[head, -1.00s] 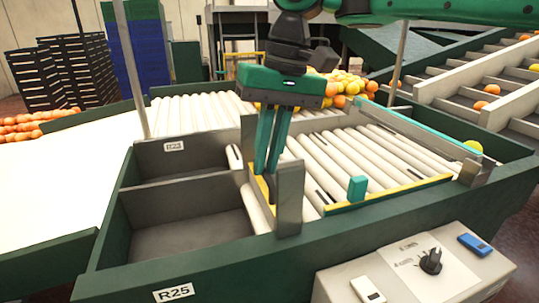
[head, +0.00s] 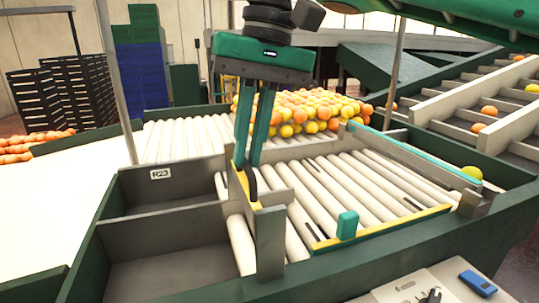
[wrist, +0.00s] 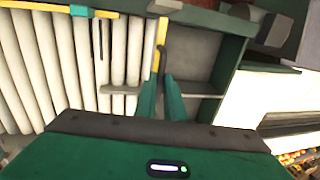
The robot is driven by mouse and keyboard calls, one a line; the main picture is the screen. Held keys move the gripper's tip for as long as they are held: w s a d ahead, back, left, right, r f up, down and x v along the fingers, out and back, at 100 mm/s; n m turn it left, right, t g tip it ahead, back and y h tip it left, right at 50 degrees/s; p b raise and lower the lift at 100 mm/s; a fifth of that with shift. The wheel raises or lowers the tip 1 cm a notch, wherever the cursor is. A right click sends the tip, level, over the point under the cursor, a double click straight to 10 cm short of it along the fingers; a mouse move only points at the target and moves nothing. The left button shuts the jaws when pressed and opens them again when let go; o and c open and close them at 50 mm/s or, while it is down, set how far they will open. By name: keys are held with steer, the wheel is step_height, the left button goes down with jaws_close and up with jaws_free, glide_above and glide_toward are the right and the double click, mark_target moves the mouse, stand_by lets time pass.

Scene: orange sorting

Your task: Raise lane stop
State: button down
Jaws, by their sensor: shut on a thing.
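The lane stop (head: 239,181), a plate with a yellow top edge and a black loop handle (head: 252,182), stands between the roller lane and the grey bins. Its yellow edge shows above the grey post (head: 271,243) beside it. My gripper (head: 247,162) is shut on the handle from above, its green fingers close together. In the wrist view, my gripper (wrist: 159,82) meets the dark handle (wrist: 162,59) next to the yellow edge (wrist: 157,42). The fingers partly hide the handle, and the plate's lower edge is hidden.
White rollers (head: 335,190) lie to the right, with a teal block (head: 347,225) on a yellow-edged bar. An orange heap (head: 310,112) sits behind. Bins marked R23 (head: 160,174) are at left. A control box (head: 415,290) stands in front.

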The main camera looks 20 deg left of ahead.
steer(key=c, duration=1.8)
jaws_free()
steer(key=shift+w+d, duration=0.1)
steer(key=shift+c, duration=0.2)
step_height(320, 180, up, 11)
steer(key=w+d, duration=0.1)
steer(key=shift+w+d+f, duration=0.2)
steer(key=shift+d, duration=0.1)
